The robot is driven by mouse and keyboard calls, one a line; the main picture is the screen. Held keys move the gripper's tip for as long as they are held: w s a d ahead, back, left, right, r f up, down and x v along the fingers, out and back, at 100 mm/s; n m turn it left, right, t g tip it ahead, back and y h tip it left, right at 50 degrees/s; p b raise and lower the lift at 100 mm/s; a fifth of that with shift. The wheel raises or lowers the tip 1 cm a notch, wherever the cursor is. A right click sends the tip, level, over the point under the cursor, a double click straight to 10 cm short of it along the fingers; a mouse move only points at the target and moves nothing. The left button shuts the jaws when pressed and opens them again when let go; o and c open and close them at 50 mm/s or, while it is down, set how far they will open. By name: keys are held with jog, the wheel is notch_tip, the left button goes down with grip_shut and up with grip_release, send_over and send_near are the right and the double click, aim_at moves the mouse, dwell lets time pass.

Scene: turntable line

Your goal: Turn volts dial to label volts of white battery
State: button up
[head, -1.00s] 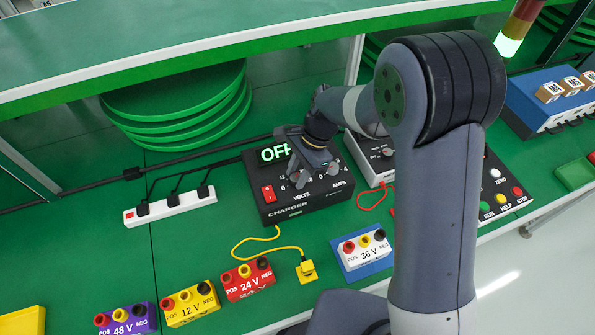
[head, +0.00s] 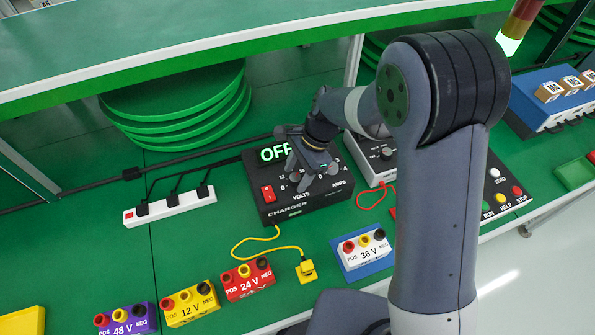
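The white battery (head: 368,255), marked 36 V, sits on a blue pad at front centre, with red, yellow and black posts on top. The black charger (head: 318,203) stands behind it, with VOLTS and AMPS labels and a lit green OFF display (head: 272,154). My gripper (head: 308,178) is over the charger face, pointing down above the VOLTS label. Its fingers look apart. The volts dial is hidden behind the gripper, so its setting and any contact with the fingers cannot be seen.
A red switch (head: 268,193) is on the charger's left. A yellow cable ends in a yellow plug (head: 307,270). Red (head: 248,281), yellow (head: 191,303) and purple (head: 127,319) batteries stand front left. A white power strip (head: 171,205) lies left. A grey device (head: 377,158) adjoins the charger's right.

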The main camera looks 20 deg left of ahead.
jog(key=v, duration=1)
jog(key=shift+r+b, duration=0.35)
jog(key=shift+b, duration=0.05)
jog(key=shift+w+d, duration=0.1)
jog(key=shift+w, duration=0.05)
jog(key=x, duration=1.1)
jog(key=shift+p, duration=0.4)
jog(key=shift+r, duration=0.1)
jog(key=shift+n, duration=0.3)
